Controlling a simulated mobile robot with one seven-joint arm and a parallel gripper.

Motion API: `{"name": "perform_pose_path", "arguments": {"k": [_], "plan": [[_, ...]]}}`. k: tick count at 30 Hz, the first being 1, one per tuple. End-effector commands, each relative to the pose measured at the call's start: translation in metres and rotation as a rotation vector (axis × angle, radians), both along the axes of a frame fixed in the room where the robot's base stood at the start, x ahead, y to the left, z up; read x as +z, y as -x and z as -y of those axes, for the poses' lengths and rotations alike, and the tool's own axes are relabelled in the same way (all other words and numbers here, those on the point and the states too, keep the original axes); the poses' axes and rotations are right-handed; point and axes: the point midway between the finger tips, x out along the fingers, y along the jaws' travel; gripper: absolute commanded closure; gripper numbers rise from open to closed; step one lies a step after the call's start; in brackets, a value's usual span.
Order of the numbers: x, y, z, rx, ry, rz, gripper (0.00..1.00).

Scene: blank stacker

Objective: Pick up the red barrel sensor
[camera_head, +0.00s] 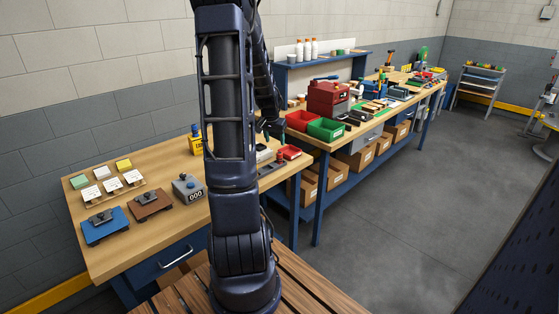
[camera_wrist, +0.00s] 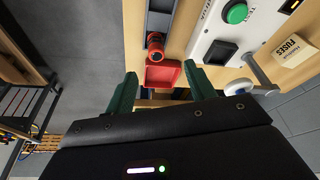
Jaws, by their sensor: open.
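The red barrel sensor (camera_wrist: 156,47) shows in the wrist view as a small red cylinder with a dark round end, at the end of a grey rail-like holder (camera_wrist: 160,22). A small red spot in the head view, beside my arm, seems to be the same sensor (camera_head: 280,156). My gripper (camera_wrist: 160,76) has two green fingers spread apart with nothing between them. In the wrist view the sensor lies beyond the fingertips, roughly centred between them. In the head view my gripper (camera_head: 273,130) is over the bench, partly hidden by my arm.
A small red tray (camera_wrist: 162,75) lies close beside the sensor. Red and green bins (camera_head: 326,129) stand on the bench farther along. Open floor lies right of the bench.

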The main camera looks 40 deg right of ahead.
Motion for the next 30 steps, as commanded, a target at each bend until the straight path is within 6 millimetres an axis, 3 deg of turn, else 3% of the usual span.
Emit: {"name": "perform_pose_path", "arguments": {"k": [30], "plan": [[-0.087,-0.005,0.032,-0.012,0.0,-0.004,0.45]]}}
